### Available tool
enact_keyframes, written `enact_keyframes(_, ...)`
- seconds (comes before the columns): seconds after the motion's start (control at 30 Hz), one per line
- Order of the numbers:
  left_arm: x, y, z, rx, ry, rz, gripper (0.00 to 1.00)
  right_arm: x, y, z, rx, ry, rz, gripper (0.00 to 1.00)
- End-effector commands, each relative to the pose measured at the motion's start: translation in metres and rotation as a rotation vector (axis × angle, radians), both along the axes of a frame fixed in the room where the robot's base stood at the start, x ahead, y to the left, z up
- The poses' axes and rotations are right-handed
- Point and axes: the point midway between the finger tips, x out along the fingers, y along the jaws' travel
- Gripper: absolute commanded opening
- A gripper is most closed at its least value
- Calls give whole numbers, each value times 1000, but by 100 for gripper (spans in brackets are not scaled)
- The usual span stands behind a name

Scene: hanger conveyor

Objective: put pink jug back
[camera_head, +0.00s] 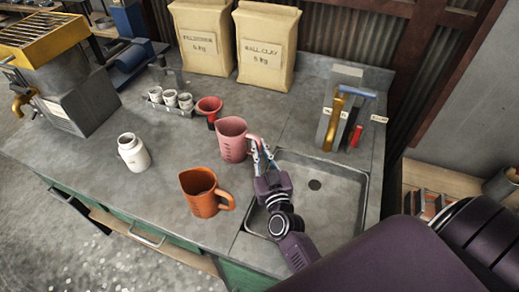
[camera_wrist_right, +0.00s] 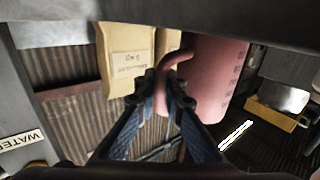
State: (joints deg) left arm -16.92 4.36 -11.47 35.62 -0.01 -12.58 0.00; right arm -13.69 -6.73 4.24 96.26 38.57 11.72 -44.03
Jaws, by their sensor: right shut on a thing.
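The pink jug (camera_head: 231,140) stands upright, or nearly so, at the left edge of the sink in the head view, its handle toward the right. I cannot tell whether its base touches the counter. My right gripper (camera_head: 260,150) is shut on the jug's handle. In the right wrist view the pink jug (camera_wrist_right: 218,75) fills the upper right, and the fingers of the right gripper (camera_wrist_right: 162,92) are at its handle. My left gripper is not in view.
An orange jug (camera_head: 203,194) stands in front, left of the sink (camera_head: 318,250). A white bottle (camera_head: 133,153) stands further left. A red funnel-like cup (camera_head: 209,108) and a rack of small white cups (camera_head: 170,100) are behind. Two paper bags (camera_head: 264,50) stand at the back. The left counter has free room.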

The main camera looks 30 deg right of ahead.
Motion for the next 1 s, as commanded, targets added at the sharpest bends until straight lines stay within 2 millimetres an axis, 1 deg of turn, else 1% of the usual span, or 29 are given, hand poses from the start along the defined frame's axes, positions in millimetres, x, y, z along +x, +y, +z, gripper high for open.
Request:
enact_keyframes(0.07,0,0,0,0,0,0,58,0,0,1,1,-1,0,0)
enact_keyframes(0.2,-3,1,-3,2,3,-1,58,0,0,-4,0,0,0,0)
enact_keyframes(0.23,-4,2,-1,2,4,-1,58,0,0,-3,-1,1,0,12)
enact_keyframes(0.37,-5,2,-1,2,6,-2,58,0,0,-3,0,1,0,27)
enact_keyframes(0.6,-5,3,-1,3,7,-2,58,0,0,-3,0,1,0,27)
enact_keyframes(0.7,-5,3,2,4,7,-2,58,0,0,3,1,-1,-1,27)
enact_keyframes(0.8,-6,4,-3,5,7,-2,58,-12,3,-2,0,3,0,27)
enact_keyframes(1.0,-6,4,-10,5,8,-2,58,-44,10,-3,0,4,0,27)
